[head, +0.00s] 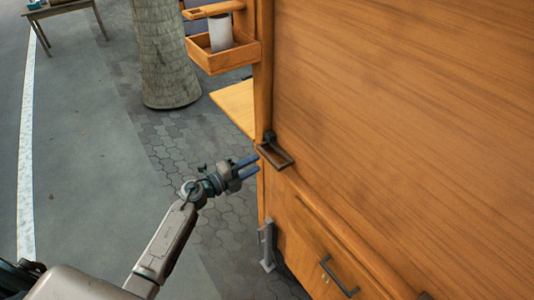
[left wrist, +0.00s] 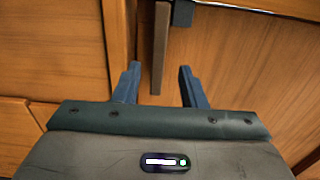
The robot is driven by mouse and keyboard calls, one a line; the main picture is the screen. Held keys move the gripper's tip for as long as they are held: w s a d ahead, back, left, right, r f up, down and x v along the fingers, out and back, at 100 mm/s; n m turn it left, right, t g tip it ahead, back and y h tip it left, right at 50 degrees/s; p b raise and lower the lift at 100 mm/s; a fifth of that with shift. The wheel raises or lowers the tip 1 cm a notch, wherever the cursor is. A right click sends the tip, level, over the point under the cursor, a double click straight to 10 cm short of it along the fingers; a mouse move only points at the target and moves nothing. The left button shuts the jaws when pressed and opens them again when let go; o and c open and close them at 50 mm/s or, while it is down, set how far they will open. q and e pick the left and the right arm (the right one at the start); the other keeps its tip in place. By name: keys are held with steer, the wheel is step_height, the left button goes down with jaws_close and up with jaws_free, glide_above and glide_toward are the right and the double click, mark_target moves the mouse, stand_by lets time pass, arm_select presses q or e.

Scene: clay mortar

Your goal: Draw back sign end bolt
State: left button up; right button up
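A dark metal bolt with a looped handle (head: 275,154) sits on the edge of the orange wooden panel, beside the corner post. In the left wrist view a narrow upright bar (left wrist: 160,48), seemingly the bolt's handle, hangs by a dark block (left wrist: 183,13). My left gripper (head: 255,166) is open, its two blue fingers pointing right, just left of and slightly below the bolt. In the left wrist view the bar lines up with the gap between the fingertips (left wrist: 158,70). I cannot tell whether it is between them or beyond. My right gripper is not in view.
The large wooden panel (head: 410,80) fills the right side. Below are a drawer-like front with a dark handle (head: 338,275) and a grey metal bracket (head: 267,246). A wooden tray (head: 213,62) and shelf (head: 236,103) jut out left. Paving left of my arm is clear.

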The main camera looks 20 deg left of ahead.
mark_target(267, 159)
arm_select(q)
steer(key=x, duration=0.5)
steer(key=shift+w+p, duration=0.1)
steer(key=shift+p, duration=0.25)
steer(key=shift+w+d, duration=0.3)
steer(key=shift+w, duration=0.05)
steer(key=shift+w+d+f, duration=0.1)
steer(key=shift+w+f, duration=0.05)
steer(key=shift+c, duration=0.5)
jaws_close()
